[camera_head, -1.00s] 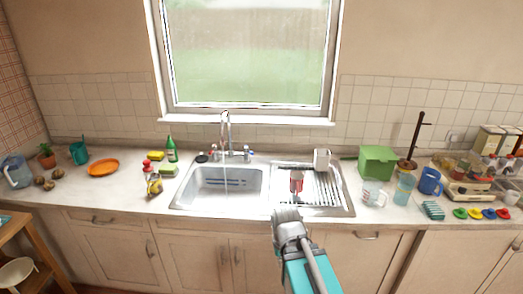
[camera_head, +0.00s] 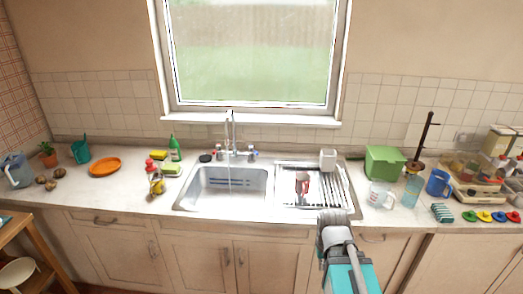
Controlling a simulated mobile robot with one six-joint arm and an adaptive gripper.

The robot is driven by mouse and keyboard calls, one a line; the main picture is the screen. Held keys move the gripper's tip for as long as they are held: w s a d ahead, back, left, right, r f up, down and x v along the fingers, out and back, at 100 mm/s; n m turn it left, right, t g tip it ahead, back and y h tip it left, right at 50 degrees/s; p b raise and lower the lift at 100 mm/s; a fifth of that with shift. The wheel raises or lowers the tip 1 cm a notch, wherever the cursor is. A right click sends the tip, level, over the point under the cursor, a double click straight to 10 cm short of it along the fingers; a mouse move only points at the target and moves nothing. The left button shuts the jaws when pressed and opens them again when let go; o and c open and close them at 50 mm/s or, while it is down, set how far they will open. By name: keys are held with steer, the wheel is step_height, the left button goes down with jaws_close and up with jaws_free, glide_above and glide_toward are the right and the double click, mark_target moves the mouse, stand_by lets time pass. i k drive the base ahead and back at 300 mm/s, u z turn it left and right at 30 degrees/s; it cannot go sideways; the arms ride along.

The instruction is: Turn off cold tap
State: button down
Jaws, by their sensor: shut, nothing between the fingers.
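A chrome faucet (camera_head: 230,135) stands behind the sink basin (camera_head: 205,209), below the window. A thin stream of water seems to fall from its spout into the basin. Two small tap handles flank it, a left handle (camera_head: 218,153) and a right handle (camera_head: 252,154). They are too small to tell clearly which is the cold one. My gripper (camera_head: 333,217) is at the front edge of the drainboard, right of the basin and well apart from both handles. It is shut and empty, with its fingertips mostly hidden behind its grey body.
A red and white cup-like item (camera_head: 302,184) and a pale holder (camera_head: 327,160) are on the drainboard. A soap bottle (camera_head: 175,149), sponges and a black round item (camera_head: 205,158) are left of the faucet. A green box (camera_head: 384,162) and cups stand right.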

mark_target(251, 147)
steer(key=z, duration=0.05)
steer(key=i, duration=0.95)
